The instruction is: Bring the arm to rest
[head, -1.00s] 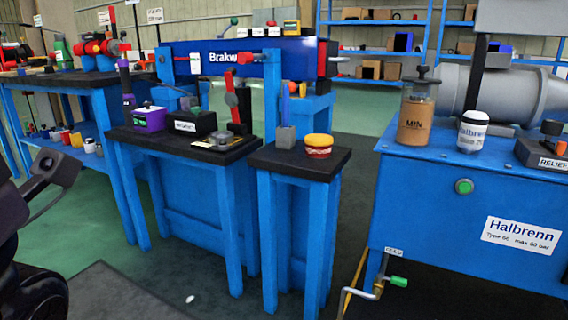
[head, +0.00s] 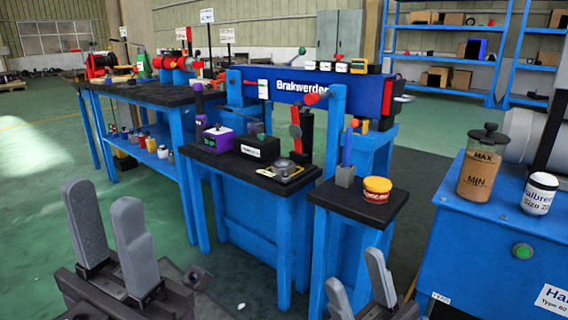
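My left gripper (head: 112,238) is at the lower left of the head view. Its two grey fingers point up, stand apart and have nothing between them. My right gripper (head: 360,290) is at the bottom, right of the middle. Its two grey fingers are also apart with nothing seen between them, and its lower part is cut off by the picture edge. Both grippers are in front of the blue stands and seem clear of them.
A blue stand (head: 250,215) carries a purple box (head: 218,138), a black box (head: 260,150) and a red lever (head: 296,130). A smaller stand (head: 365,208) holds a red and yellow tin (head: 377,190). A blue tank bench (head: 480,228) is at right. Green floor (head: 50,170) is open at left.

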